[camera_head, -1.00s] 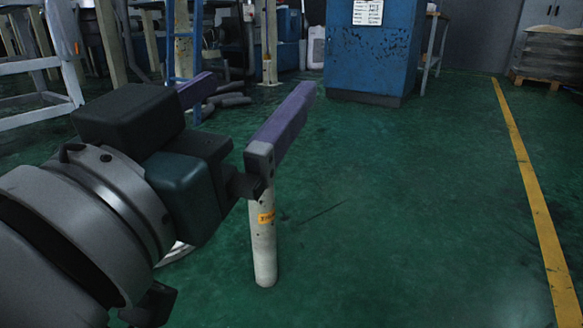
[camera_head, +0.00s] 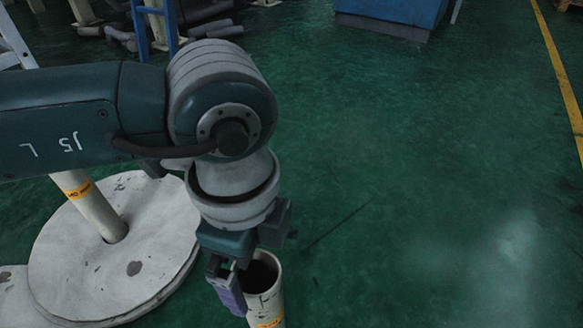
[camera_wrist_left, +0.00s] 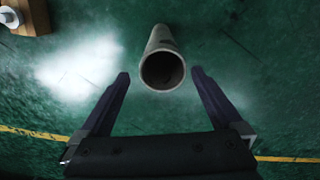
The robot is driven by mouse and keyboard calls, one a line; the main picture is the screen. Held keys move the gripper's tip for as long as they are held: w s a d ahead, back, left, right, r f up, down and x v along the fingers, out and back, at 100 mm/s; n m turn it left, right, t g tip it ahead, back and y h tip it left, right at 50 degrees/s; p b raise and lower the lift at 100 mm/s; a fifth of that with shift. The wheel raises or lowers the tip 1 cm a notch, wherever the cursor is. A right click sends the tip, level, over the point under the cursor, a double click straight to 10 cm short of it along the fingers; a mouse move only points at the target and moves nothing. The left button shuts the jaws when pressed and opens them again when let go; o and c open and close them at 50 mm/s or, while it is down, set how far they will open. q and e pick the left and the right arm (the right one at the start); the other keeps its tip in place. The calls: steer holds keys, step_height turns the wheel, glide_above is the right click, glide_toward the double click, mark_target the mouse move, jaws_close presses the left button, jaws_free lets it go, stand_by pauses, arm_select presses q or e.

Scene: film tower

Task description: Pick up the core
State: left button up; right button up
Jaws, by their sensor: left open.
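The core is a pale hollow tube with an orange label (camera_head: 264,300), standing upright on the green floor. Its lower end is cut off by the bottom of the head view. My left gripper (camera_head: 238,284) points down at the core's open top, with one purple finger showing on the left side of it; the other finger is hidden. In the left wrist view the gripper (camera_wrist_left: 161,74) is open and empty. The core's open rim (camera_wrist_left: 162,71) lies between and slightly beyond the fingertips, with gaps on both sides. My right gripper is not in view.
A round white base (camera_head: 70,262) with a similar labelled post (camera_head: 98,208) stands at the left, partly behind my arm. A blue cabinet (camera_head: 395,14) is at the back. Grey rolls (camera_head: 205,18) lie at the back left. The floor right of the core is clear up to a yellow line (camera_head: 560,75).

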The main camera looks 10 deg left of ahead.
arm_select(q)
step_height(320, 180, down, 3)
steer(key=b, duration=0.7)
glide_above(258, 286)
steer(key=s+d, duration=0.1)
steer(key=s, duration=0.1)
step_height(258, 286, down, 5)
steer(key=shift+s+d+p, duration=0.15)
steer(key=shift+s+p, duration=0.05)
steer(key=shift+p, duration=0.15)
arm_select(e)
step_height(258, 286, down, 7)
arm_select(q)
steer(key=shift+c, duration=0.3)
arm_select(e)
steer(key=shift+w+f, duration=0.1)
arm_select(q)
jaws_close()
